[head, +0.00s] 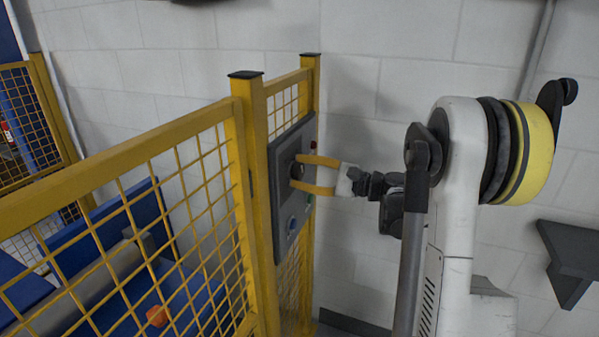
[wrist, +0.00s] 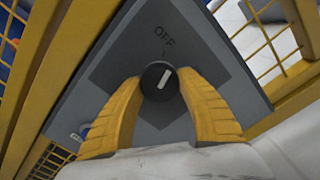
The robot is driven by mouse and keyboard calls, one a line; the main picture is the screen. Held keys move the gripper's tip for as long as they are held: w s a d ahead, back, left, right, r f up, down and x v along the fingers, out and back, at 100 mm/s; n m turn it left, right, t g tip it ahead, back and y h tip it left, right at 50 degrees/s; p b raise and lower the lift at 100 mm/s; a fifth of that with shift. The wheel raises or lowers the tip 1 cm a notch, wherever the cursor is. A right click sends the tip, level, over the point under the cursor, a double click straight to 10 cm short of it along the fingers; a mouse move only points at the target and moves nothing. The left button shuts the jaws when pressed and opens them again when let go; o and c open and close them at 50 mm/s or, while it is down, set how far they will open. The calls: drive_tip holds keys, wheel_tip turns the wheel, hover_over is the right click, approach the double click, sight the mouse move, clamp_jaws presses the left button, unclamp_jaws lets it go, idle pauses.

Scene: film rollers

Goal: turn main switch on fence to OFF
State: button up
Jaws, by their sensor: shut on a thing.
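The main switch is a round black knob (wrist: 155,92) with a white pointer line, on a dark grey panel (wrist: 110,72) fixed to the yellow fence. In the wrist view the pointer leans up and to the right. The OFF label (wrist: 164,36) and a small tick are just above the knob. My gripper (wrist: 159,80) has its yellow fingers on either side of the knob and is shut on it. In the head view my gripper (head: 299,174) reaches the panel (head: 283,205) from the right, and its fingers partly hide the knob.
A white block wall (head: 360,60) stands behind.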

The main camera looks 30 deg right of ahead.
drive_tip(key=shift+n, duration=1.7)
drive_tip(key=shift+r, duration=0.1)
drive_tip(key=o, duration=1.2)
drive_tip(key=shift+w, duration=0.1)
drive_tip(key=shift+c, duration=0.2)
drive_tip(key=v, duration=1.2)
